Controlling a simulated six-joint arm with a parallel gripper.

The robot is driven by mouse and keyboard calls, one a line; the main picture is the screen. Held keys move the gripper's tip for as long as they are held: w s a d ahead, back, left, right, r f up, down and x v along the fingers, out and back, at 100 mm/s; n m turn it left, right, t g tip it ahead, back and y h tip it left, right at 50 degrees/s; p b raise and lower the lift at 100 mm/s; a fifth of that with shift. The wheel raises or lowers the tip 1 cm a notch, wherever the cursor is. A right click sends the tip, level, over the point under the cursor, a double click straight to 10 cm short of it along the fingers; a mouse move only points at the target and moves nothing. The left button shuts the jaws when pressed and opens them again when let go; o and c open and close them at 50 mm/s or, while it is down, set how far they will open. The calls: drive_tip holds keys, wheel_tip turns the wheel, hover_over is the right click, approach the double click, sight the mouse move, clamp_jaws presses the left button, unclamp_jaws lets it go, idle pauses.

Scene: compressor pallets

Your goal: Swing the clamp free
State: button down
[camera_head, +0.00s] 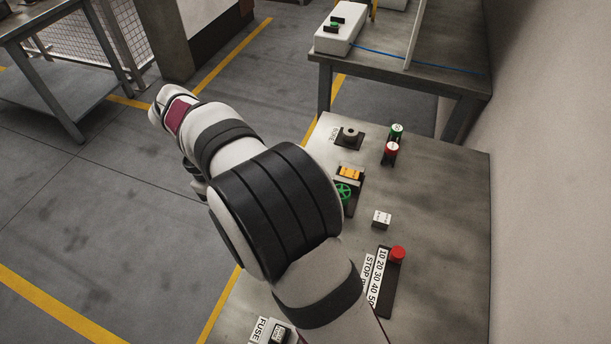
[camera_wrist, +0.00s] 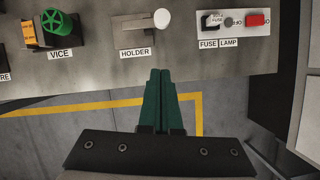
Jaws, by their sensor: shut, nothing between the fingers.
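My gripper (camera_wrist: 158,75) shows in the wrist view as two dark green fingers shut together and empty. The fingertips appear at the near edge of the grey bench top (camera_wrist: 180,70), just below the HOLDER label in the picture. No part is marked as a clamp, and I cannot tell which thing it is. The vice has a green handwheel (camera_wrist: 57,23) and a yellow-orange block (camera_wrist: 29,34); the wheel (camera_head: 343,192) also shows in the head view. The holder (camera_wrist: 138,22) is a pale plate with a white round knob (camera_wrist: 161,18). In the head view my arm hides the gripper.
A white block (camera_head: 341,28) is on another table.

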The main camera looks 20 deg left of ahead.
drive_tip(key=shift+s+a+f, duration=0.15)
drive_tip(key=shift+a+f, duration=0.05)
drive_tip(key=shift+a, duration=0.1)
drive_tip(key=x, duration=1)
drive_tip(key=shift+d+f, duration=0.15)
drive_tip(key=shift+d, duration=0.05)
drive_tip(key=d, duration=0.2)
drive_tip(key=shift+s+d, duration=0.15)
drive_tip(key=shift+d, duration=0.15)
drive_tip(key=shift+s+d, duration=0.1)
drive_tip(key=shift+d, duration=0.4)
